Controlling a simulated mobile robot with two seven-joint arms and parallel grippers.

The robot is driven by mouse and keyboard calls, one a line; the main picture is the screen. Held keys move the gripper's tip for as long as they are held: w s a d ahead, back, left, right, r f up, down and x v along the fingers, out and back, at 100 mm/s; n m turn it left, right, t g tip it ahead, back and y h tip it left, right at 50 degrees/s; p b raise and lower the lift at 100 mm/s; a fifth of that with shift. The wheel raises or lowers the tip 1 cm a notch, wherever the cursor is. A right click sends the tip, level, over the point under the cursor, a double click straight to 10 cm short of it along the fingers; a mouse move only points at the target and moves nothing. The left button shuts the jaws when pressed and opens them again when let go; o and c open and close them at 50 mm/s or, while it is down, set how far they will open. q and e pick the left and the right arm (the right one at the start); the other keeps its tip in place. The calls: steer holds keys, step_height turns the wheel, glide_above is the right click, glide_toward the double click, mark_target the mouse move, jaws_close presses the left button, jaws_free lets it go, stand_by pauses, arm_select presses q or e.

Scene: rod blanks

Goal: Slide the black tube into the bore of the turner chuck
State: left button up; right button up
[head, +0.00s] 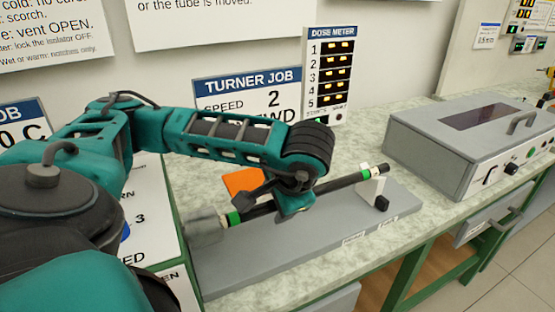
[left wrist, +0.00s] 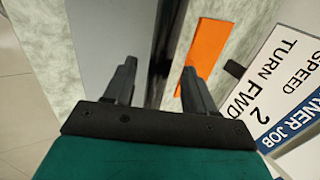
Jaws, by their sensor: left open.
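The black tube (head: 347,181) with green bands lies along the grey turner bed, slightly slanted in the head view. Its right part rests at a white support (head: 371,187). Its left end, by a green band, meets the grey turner chuck (head: 203,228); I cannot tell whether it is inside the bore, which is hidden. My left gripper (head: 262,203) is over the tube's left half, close to the chuck, and hides part of it. In the left wrist view its jaws (left wrist: 157,80) are open, with the dark tube (left wrist: 166,35) showing between and beyond them. My right gripper is not seen.
The grey turner bed (head: 260,262) stands on a speckled bench. An orange pad (head: 242,181) lies behind the tube. A Turner Job sign (head: 235,92) and a dose meter (head: 330,75) stand behind. A grey lidded box (head: 470,135) sits right, with clear bench between.

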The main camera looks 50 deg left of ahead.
arm_select(q)
steer(key=shift+r, duration=0.1)
steer(key=p+v, duration=0.7)
steer(key=v, duration=0.5)
steer(key=shift+d+r, duration=0.2)
steer(key=shift+r, duration=0.1)
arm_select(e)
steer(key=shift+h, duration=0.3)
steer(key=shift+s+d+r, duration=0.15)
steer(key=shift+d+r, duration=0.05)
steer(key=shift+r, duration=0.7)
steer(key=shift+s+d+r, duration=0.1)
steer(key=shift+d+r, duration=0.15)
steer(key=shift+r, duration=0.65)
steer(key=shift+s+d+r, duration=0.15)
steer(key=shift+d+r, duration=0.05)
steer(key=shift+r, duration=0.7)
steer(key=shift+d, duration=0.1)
